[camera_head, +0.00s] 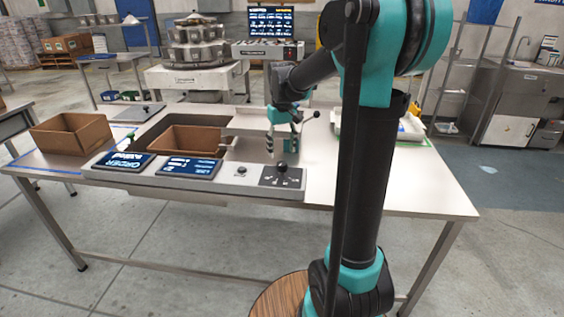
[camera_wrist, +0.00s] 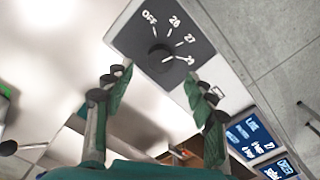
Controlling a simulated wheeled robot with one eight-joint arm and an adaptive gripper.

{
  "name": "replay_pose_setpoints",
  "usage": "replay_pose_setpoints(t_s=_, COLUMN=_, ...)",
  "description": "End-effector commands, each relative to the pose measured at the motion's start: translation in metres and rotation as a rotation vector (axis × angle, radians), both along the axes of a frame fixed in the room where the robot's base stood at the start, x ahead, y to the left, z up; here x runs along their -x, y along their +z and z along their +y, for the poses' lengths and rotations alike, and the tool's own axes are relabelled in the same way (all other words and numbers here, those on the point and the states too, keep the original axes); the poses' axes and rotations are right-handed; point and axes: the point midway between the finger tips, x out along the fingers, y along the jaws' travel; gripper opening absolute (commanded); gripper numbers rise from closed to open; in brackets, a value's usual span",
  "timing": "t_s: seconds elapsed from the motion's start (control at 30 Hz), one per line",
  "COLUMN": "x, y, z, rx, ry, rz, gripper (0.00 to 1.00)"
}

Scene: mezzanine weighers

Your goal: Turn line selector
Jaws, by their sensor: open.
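The line selector is a round black knob (camera_wrist: 160,58) on a dark plate (camera_wrist: 138,35) marked OFF, 26, 27 and a last number that is hard to read. Which mark the knob points to cannot be told. In the head view the knob (camera_head: 282,167) is at the right end of the console's front panel. My gripper (camera_wrist: 157,84) is open and empty, its teal fingertips apart on either side, just short of the knob in the wrist view. In the head view my gripper (camera_head: 284,146) hangs above and behind the knob, pointing down.
Two lit screens (camera_head: 190,168) and a small striped switch (camera_head: 241,170) sit left of the selector on the panel. A cardboard box (camera_head: 183,141) stands in the recess behind, another (camera_head: 70,133) at the table's left. The table's right front (camera_head: 420,193) is clear.

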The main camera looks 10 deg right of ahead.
Motion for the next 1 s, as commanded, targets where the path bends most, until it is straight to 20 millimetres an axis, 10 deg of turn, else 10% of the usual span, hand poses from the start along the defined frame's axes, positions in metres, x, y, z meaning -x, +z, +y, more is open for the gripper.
replay_pose_setpoints(t_s=0.3, x=0.000, y=-0.047, z=0.000, rx=0.000, ry=0.000, rz=0.000, gripper=0.56)
replay_pose_setpoints(t_s=0.73, x=0.000, y=-0.057, z=0.000, rx=0.000, ry=0.000, rz=0.000, gripper=0.56)
replay_pose_setpoints(t_s=1.0, x=0.000, y=-0.057, z=0.000, rx=0.000, ry=0.000, rz=0.000, gripper=0.25)
